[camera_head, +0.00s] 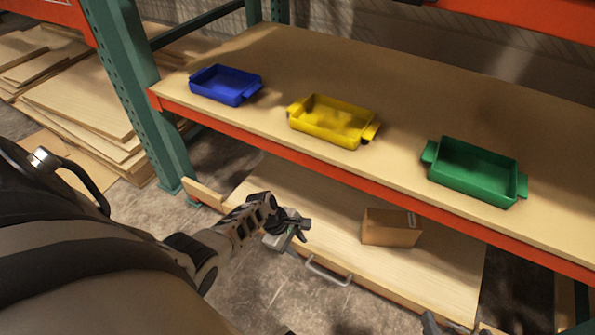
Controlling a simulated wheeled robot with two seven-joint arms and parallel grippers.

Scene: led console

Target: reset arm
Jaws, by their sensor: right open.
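My left arm comes in from the left, and its gripper (292,230) is over the front left part of the lower wooden board (345,225). No object shows clearly in its jaws, and its fingers are too small and dark to tell if they are open or shut. My right gripper (452,326) shows only in part at the bottom edge, right of centre, near the lower board's front edge. It is open, with nothing seen in it. Most of the right arm is out of view.
A blue tray (225,85), a yellow tray (333,121) and a green tray (474,172) stand on the upper shelf (265,62). A cardboard box (390,227) sits on the lower board. A metal handle (328,273) is at its front. Wooden sheets (88,98) lie stacked at left.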

